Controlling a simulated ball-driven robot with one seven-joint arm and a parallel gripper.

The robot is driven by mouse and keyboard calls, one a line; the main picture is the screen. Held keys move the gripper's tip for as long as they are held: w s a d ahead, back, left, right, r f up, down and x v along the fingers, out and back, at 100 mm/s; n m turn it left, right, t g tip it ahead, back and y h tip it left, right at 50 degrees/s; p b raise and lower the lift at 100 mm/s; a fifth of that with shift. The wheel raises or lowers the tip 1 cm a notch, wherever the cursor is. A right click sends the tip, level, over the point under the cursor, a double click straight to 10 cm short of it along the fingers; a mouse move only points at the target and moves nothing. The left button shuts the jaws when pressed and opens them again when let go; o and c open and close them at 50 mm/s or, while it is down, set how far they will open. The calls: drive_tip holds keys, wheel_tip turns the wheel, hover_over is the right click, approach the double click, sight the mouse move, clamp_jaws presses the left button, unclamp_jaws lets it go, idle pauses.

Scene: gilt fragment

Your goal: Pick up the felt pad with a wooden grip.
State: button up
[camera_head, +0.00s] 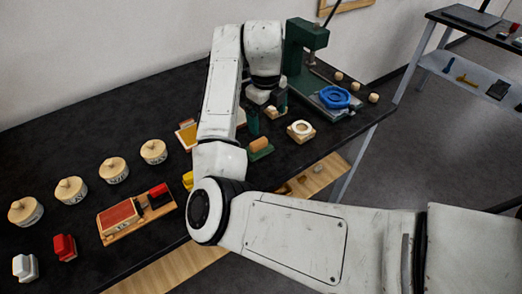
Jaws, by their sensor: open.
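A block with a green base and a rounded wooden top (260,146), which looks like the felt pad with a wooden grip, lies on the black table (60,140) near its front edge. My gripper (267,116) points down behind it, with dark green fingers. The gripper is open and appears apart from the pad. A small wooden piece (272,112) shows near the fingers; I cannot tell whether it lies between them. My arm covers part of the table left of the pad.
A white ring on a wooden block (301,130) sits right of the pad. A green press (303,45) and a blue round dish (334,97) stand behind. Several lidded jars (113,170), a red pad on a board (119,217) and red (64,247) and white blocks (25,267) are at left.

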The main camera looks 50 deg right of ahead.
sight(259, 141)
drive_tip(key=shift+w+a+r+m+y, duration=0.25)
drive_tip(key=shift+w+a+m+y, duration=0.25)
drive_tip(key=shift+w+a+m, duration=0.45)
drive_tip(key=f, duration=0.3)
drive_tip(key=f+p, duration=0.1)
drive_tip(key=f, duration=0.6)
drive_tip(key=shift+s+a+f, duration=0.1)
drive_tip(key=shift+s+f, duration=0.15)
drive_tip(key=c, duration=0.9)
